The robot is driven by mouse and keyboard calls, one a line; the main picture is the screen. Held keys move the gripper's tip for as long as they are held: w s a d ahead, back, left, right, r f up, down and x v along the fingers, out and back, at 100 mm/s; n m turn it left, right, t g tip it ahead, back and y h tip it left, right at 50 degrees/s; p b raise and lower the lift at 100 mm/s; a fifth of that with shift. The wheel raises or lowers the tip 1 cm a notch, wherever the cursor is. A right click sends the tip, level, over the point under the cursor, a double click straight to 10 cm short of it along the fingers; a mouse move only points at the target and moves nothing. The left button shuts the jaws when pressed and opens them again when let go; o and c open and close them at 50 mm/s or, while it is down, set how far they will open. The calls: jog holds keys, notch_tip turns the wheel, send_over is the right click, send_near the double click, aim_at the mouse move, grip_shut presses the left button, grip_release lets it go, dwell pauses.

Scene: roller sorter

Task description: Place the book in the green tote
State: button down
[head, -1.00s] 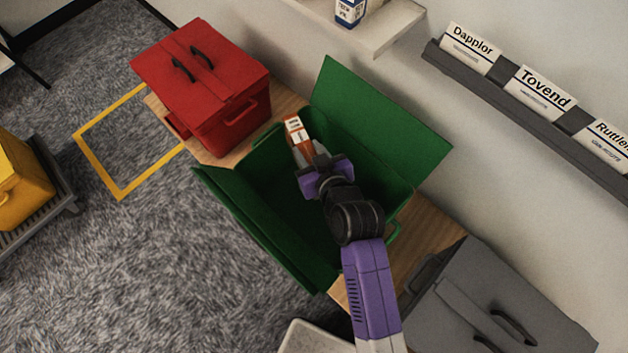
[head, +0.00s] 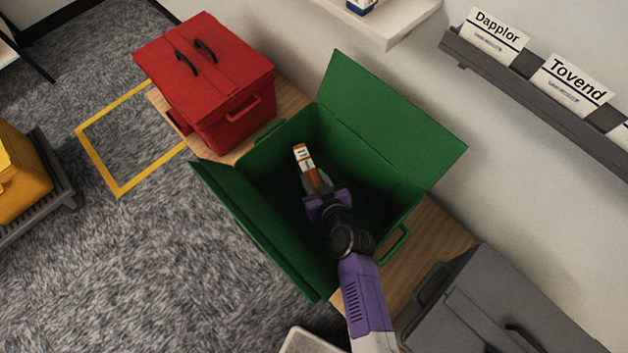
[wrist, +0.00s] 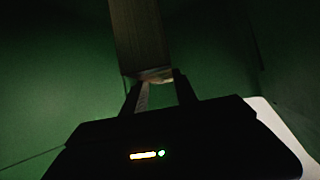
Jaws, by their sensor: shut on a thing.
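The green tote (head: 262,240) stands open on a wooden surface, its two lid flaps spread to either side. My gripper (head: 318,190) reaches down inside the tote and is shut on the book (head: 303,158), a small orange-brown thing with a white label at its far end. In the wrist view the book (wrist: 139,35) is dark and sticks out beyond the two fingers (wrist: 158,88), with green tote walls around it. I cannot tell whether the book touches the tote floor.
A closed red tote (head: 215,85) stands behind to the left and a grey closed tote (head: 470,305) at the lower right. A yellow tote (head: 20,170) sits on a rack at far left. A rail with name cards (head: 570,85) runs along the wall.

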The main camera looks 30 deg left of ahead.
jog(key=shift+f, duration=0.2)
jog(key=shift+w+f+b, duration=0.1)
jog(key=shift+f+b, duration=0.55)
jog(key=shift+b, duration=0.15)
jog(key=c, duration=1)
grip_release()
jog(key=shift+o, duration=0.2)
jog(key=shift+r+p, duration=0.6)
jog(key=shift+p, duration=0.25)
jog(key=v, duration=0.7)
jog(key=shift+d+p, duration=0.25)
jog(key=shift+p, duration=0.15)
jog(key=shift+r, duration=0.1)
